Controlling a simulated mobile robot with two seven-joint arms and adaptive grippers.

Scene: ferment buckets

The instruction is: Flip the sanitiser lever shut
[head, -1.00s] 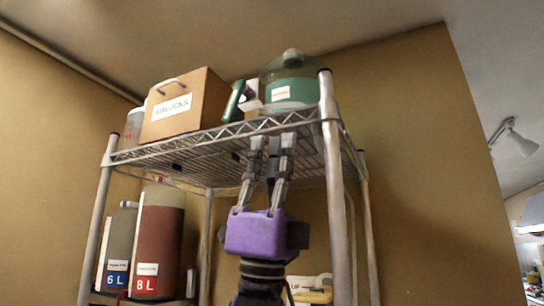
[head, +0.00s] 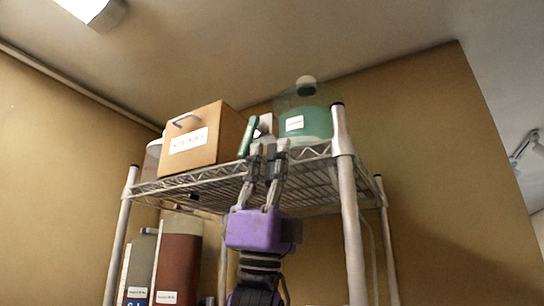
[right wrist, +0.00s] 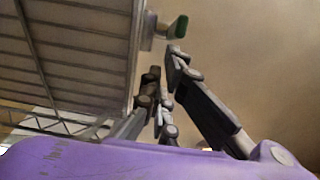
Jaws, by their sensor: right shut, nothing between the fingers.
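The sanitiser jug (head: 306,122), clear with green liquid and a white label, stands on the top wire shelf at the right. A green lever (head: 247,138) stands tilted, its top leaning right, next to a white piece (head: 266,125) left of the jug. In the right wrist view, the green lever (right wrist: 178,27) shows end-on beyond the shelf edge. My right gripper (head: 270,150) points up at the shelf's front rail, just below and right of the lever. It is shut and empty. Contact with the lever cannot be told. My left gripper is not in view.
The wire shelf (head: 185,184) has a front rail and a post (head: 347,200) right of my gripper. A wooden box (head: 205,140) labelled airlocks stands left of the lever. Tall containers (head: 178,265) stand on the level below. The space above the shelf is open.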

